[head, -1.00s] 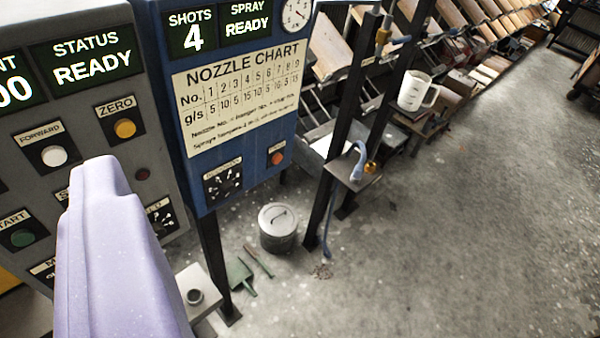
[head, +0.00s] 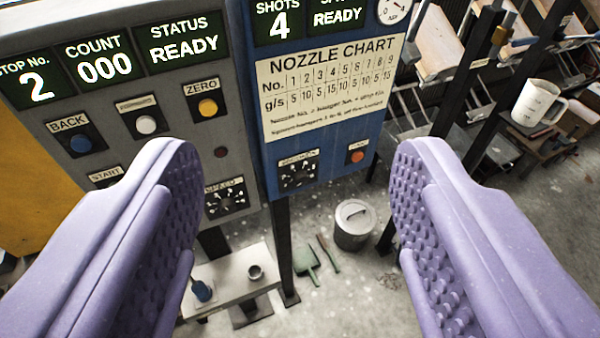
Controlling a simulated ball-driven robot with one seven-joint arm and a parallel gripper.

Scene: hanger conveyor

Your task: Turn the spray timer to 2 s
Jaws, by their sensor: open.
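The black dial (head: 298,176) sits at the lower left of the blue spray panel (head: 384,128), under the nozzle chart. Its small label and pointer setting are too blurred to read, so I cannot confirm that it is the spray timer. My gripper (head: 297,160) is open and empty. Its two lilac, studded fingers stand wide apart at left and right, with the dial between them in the picture. The dial is beyond the fingers, and neither appears to touch it. The panel's display (head: 308,20) reads shots 4 and READY.
An orange button (head: 357,156) is right of the dial. The grey panel (head: 235,125) at left carries a SPEED dial (head: 226,198), a yellow ZERO button (head: 208,107) and other buttons. A lidded can (head: 354,225) stands on the floor. A white jug (head: 538,103) is at right.

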